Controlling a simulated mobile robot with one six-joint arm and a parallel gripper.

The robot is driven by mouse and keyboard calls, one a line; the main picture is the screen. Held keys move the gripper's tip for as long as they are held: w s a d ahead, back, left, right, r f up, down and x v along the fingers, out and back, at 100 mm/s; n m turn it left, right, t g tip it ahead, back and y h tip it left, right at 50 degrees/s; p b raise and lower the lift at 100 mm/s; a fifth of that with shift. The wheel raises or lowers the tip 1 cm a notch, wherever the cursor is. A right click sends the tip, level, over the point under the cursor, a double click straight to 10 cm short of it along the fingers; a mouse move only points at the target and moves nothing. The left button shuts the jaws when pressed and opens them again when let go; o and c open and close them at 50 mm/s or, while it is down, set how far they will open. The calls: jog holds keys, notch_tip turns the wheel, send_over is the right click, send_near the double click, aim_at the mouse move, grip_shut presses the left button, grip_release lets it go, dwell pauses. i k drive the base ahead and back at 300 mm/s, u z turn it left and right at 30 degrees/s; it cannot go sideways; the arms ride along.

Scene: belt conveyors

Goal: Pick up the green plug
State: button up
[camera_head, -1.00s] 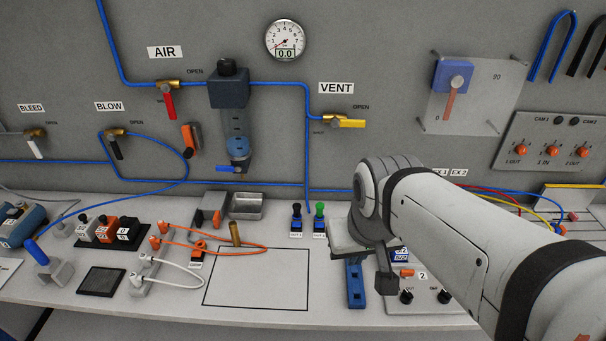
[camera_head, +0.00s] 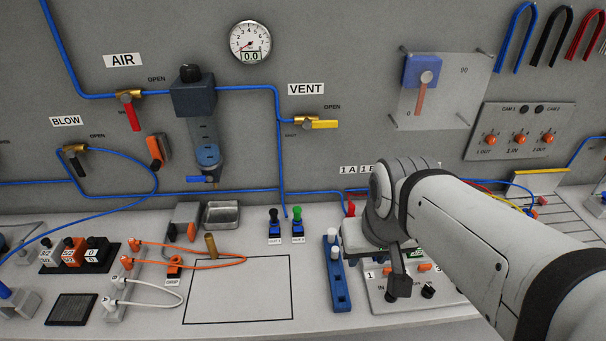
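The green plug (camera_head: 297,215) stands upright in a small blue fitting on the bench, with a label in front of it. A similar black-topped plug (camera_head: 273,216) stands just left of it. My gripper (camera_head: 398,287) hangs from the end of my arm over the valve panel at right, clearly apart from the green plug and to its right. Only a dark part of the gripper shows below the wrist. Its fingertips are not distinct, so I cannot see whether it is open or holds anything.
A blue rack (camera_head: 341,294) with white pegs stands between the green plug and my gripper. A black-outlined empty square (camera_head: 236,320) lies in front of the plug. A metal tray (camera_head: 221,224) sits to its left. Blue tubing (camera_head: 279,165) runs down the wall behind it.

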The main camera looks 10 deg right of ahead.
aim_at(297, 210)
jog(key=z, duration=0.5)
jog(key=k, duration=1.7)
jog(key=u, duration=0.4)
jog(key=i, duration=1.65)
jog(key=u, duration=0.05)
